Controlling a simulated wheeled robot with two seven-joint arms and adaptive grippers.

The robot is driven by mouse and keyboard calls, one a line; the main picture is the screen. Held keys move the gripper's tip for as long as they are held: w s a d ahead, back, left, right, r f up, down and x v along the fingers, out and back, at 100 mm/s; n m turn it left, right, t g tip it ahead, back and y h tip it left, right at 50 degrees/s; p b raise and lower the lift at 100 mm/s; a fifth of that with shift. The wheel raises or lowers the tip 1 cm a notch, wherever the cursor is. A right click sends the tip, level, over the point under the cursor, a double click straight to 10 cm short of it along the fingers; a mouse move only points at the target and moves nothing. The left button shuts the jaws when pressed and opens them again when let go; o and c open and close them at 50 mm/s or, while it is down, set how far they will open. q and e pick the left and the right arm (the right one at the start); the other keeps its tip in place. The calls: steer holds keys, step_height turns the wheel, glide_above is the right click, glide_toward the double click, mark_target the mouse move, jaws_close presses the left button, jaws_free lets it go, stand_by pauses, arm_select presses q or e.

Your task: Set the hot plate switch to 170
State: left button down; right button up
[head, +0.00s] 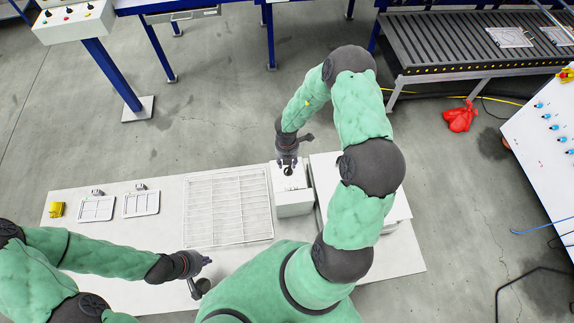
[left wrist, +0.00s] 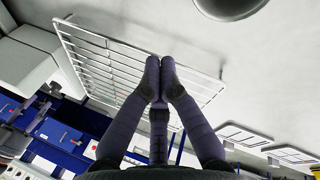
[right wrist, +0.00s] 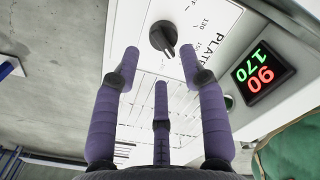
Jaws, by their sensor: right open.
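The hot plate switch is a dark round knob (right wrist: 163,38) on a white panel in the right wrist view; its pointer ridge points down and slightly right. Printed marks, including 130 and part of the word PLATE, lie to its right. A display (right wrist: 262,75) shows green 170 and red 90. In the head view the white unit (head: 294,205) stands on the table. My right gripper (head: 288,162) is over its far end; in the right wrist view its open fingers (right wrist: 160,58) are empty, with the knob beyond the tips. My left gripper (left wrist: 160,65) is shut and empty.
A wire rack (head: 228,205) lies left of the unit. Two small trays (head: 96,208) and a yellow object (head: 56,210) are at the table's left. A larger white box (head: 325,168) is partly hidden behind my right arm. A roller conveyor (head: 470,45) stands at the far right.

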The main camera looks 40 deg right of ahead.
mark_target(287, 168)
step_height(287, 168, up, 8)
steer(key=shift+f, duration=0.25)
steer(key=shift+s+f, duration=0.1)
steer(key=shift+s, duration=0.05)
stand_by(0.5)
